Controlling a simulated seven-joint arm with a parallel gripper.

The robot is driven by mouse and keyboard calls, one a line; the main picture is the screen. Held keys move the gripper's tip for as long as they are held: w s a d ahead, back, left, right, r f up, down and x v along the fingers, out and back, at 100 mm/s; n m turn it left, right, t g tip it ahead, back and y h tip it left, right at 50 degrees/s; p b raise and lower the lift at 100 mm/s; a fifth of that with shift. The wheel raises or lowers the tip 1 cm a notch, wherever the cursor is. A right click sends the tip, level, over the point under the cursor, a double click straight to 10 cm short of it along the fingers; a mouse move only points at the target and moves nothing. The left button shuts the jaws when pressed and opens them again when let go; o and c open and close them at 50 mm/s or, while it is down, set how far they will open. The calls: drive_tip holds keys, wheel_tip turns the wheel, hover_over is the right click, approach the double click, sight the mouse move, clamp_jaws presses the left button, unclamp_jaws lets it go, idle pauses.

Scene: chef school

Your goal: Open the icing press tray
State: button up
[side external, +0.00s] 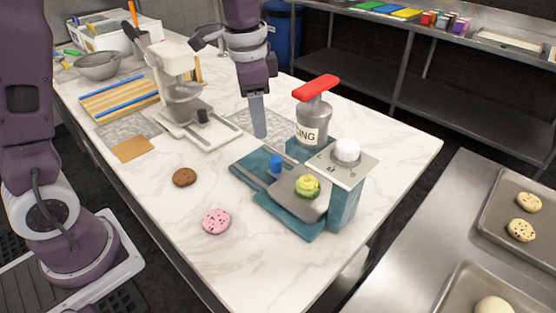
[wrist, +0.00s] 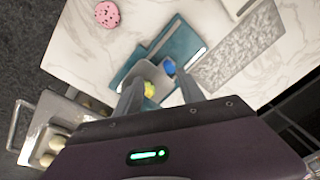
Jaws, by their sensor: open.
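The icing press stands on the marble counter, with a teal base (side external: 256,177), a canister marked "ICING" in part (side external: 313,120) and a red lever (side external: 316,88). A grey tray plate (side external: 300,207) holds a green and yellow iced piece (side external: 307,186), under the head with a white knob (side external: 346,150). A blue knob (side external: 275,165) stands upright beside it. My gripper (side external: 260,135) points down behind the press, above the counter and apart from it. In the wrist view, the open gripper (wrist: 160,77) has empty fingers, with the blue knob (wrist: 169,67) beyond them near the right fingertip.
A pink cookie (side external: 216,222) and a brown cookie (side external: 184,177) lie on the counter in front. A stand mixer (side external: 180,90) is at left, near a rolling board (side external: 118,97). A grey speckled mat (side external: 240,121) lies behind the press. The front counter is mostly clear.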

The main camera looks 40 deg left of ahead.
drive_tip(key=m+g, duration=0.1)
drive_tip(key=m, duration=0.1)
hover_over(276, 157)
wheel_tip(276, 157, down, 7)
drive_tip(key=shift+s+f, duration=0.1)
wheel_tip(276, 157, down, 7)
drive_tip(key=shift+r, duration=0.1)
clamp_jaws()
idle(0.9)
